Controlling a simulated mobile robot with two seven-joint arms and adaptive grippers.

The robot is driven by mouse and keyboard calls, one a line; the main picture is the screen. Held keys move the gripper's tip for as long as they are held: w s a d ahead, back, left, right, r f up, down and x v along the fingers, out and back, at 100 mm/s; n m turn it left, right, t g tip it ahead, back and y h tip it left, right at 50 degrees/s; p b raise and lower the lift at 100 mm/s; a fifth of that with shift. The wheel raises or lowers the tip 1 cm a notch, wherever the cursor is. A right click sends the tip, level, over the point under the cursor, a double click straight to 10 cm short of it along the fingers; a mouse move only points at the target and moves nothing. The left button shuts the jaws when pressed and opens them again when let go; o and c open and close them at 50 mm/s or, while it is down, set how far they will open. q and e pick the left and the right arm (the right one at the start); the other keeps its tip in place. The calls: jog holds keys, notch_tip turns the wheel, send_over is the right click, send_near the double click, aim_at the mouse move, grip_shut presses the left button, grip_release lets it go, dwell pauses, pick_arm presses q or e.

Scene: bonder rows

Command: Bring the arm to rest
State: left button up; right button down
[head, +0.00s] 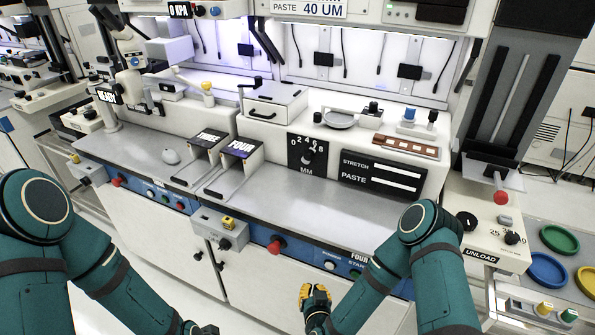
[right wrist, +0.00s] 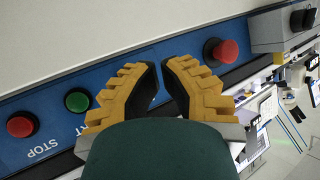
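My right arm (head: 374,290) reaches in from the lower right of the head view, bent at the elbow. Its yellow gripper (head: 315,293) hangs low in front of the bench's front panel, below the blue button strip. In the right wrist view, the gripper's yellow stepped fingers (right wrist: 160,75) have their black pads close together at the tips, with nothing between them. My left arm (head: 120,292) comes in from the left and runs down out of the bottom edge. Its gripper is out of view.
The bench front carries a red knob (head: 276,246) and a blue button strip (head: 335,262). The strip's green button (right wrist: 78,101) and red stop button (right wrist: 22,124) show in the wrist view. The steel bench top (head: 330,217) is mostly clear. Coloured round trays (head: 548,269) lie far right.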

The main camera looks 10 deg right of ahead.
jog(key=s+a+r+n+g+y, duration=0.1)
jog(key=s+g+y, duration=0.4)
jog(key=s+g, duration=0.6)
jog(key=s+a, duration=0.1)
jog(key=s, duration=0.3)
jog(key=shift+r+g, duration=0.25)
jog(key=shift+g, duration=0.15)
jog(key=shift+s, duration=0.1)
dwell(1.3)
